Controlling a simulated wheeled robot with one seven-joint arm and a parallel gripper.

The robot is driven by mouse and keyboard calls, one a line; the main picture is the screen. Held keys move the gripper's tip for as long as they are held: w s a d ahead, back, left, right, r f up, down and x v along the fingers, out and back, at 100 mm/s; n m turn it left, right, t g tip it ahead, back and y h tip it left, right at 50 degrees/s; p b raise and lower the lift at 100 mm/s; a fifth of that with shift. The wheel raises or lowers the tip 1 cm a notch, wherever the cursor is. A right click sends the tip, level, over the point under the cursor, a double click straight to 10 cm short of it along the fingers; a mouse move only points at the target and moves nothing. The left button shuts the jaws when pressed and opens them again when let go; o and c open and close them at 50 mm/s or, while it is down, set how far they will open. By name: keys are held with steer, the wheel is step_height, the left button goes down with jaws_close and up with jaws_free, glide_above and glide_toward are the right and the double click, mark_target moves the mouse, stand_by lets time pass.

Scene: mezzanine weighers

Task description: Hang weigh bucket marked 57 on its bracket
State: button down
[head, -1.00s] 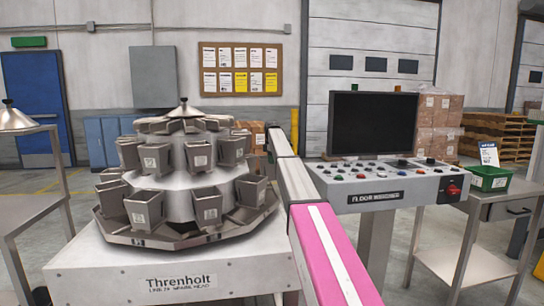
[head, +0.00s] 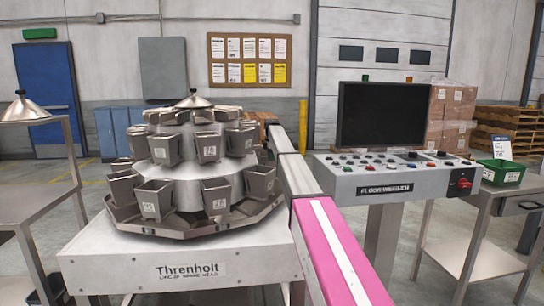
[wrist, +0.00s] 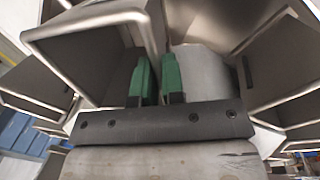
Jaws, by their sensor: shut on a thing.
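In the wrist view my gripper (wrist: 156,80) has its two green fingers close together, shut on the side wall of a grey metal bucket (wrist: 95,38). The open mouth of the bucket fills the upper left. No number shows on it there, so I cannot tell whether it is marked 57. There the round weigher (head: 190,228) carries two tiers of grey buckets with small white number labels, such as a lower front one (head: 153,200); the labels are too small to read surely. I cannot pick out the bracket.
Other metal buckets (wrist: 285,60) stand close on both sides of my gripper. In the head view a control console (head: 395,178) with a dark screen stands to the right. A green bin (head: 500,172) rests on a side table; a steel table (head: 30,190) stands at left.

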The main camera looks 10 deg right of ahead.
steer(key=shift+f, duration=0.35)
stand_by(0.6)
steer(key=c, duration=1.1)
jaws_free()
steer(key=shift+c, duration=0.2)
step_height(320, 180, up, 11)
steer(key=s, duration=0.1)
steer(key=shift+f, duration=0.15)
